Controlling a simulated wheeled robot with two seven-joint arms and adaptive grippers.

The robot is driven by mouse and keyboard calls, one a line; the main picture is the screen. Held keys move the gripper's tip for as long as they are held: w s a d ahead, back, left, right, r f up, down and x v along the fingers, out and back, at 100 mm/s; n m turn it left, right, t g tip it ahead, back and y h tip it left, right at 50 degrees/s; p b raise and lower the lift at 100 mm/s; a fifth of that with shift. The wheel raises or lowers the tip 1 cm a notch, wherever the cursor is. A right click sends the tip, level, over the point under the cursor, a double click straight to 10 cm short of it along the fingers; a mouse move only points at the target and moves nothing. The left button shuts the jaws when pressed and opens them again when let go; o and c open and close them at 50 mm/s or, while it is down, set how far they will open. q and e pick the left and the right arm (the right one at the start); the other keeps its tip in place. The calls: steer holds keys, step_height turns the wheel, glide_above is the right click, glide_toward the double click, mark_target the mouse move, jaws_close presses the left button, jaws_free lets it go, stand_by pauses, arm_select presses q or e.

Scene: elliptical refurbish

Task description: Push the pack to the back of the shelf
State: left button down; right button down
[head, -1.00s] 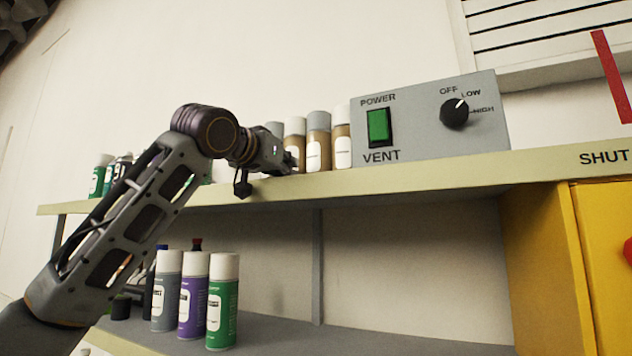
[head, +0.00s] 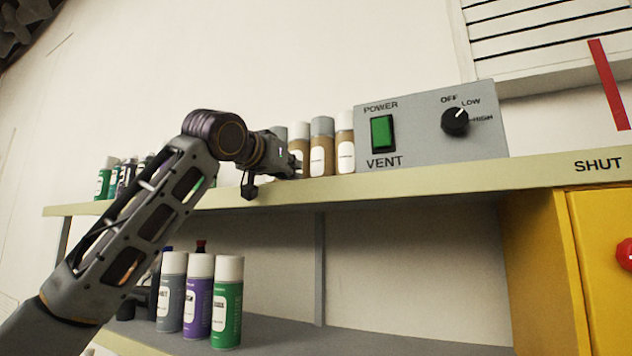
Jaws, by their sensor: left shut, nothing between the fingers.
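The pack looks like the group of tan spray cans (head: 321,155) with white labels, some with white caps and some with grey, standing upright on the upper shelf (head: 400,187). My left gripper (head: 292,167) is shut and empty at the left end of this group, low against the leftmost can. Whether it touches the can I cannot tell. The gripper and wrist hide part of the cans at that end. My right gripper is not in view.
A grey vent control box (head: 430,127) stands right of the cans. More cans (head: 106,178) stand at the shelf's left end. Grey, purple and green cans (head: 227,300) stand on the lower shelf. A yellow cabinet (head: 595,255) is at the right.

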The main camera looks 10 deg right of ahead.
arm_select(q)
steer(key=shift+w+r, duration=0.25)
steer(key=shift+r, duration=0.1)
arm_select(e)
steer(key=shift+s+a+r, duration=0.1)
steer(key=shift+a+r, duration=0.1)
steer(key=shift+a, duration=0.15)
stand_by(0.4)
arm_select(q)
steer(key=shift+w+r, duration=0.1)
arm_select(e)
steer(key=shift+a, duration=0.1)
arm_select(q)
steer(key=shift+r, duration=0.1)
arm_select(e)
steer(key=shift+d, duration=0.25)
